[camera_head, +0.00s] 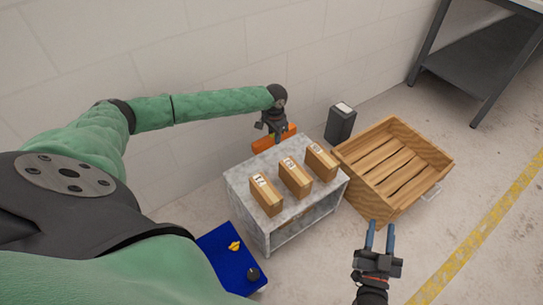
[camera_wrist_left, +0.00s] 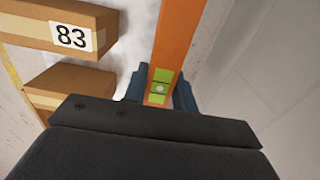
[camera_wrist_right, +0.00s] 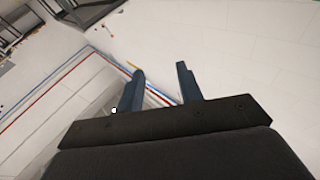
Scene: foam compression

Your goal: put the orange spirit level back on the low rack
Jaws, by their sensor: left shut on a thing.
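The orange spirit level (camera_head: 264,143) is at the back edge of the low grey rack (camera_head: 244,196), by the wall. My left gripper (camera_head: 276,131) is shut on it. In the left wrist view the orange level (camera_wrist_left: 178,40), with its green vial window, sits between the blue fingers of my left gripper (camera_wrist_left: 160,92). Whether the level touches the rack top cannot be told. My right gripper (camera_head: 380,236) is open and empty, in front of the wooden crate; its spread fingers also show in the right wrist view (camera_wrist_right: 165,90).
Three numbered cardboard boxes stand on the rack top, one of them the near box (camera_head: 266,196). A wooden crate (camera_head: 440,160) and a dark bin (camera_head: 340,124) stand to the right. A blue mat (camera_head: 222,262) with small items lies at front left. A dark table (camera_head: 470,65) stands far right.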

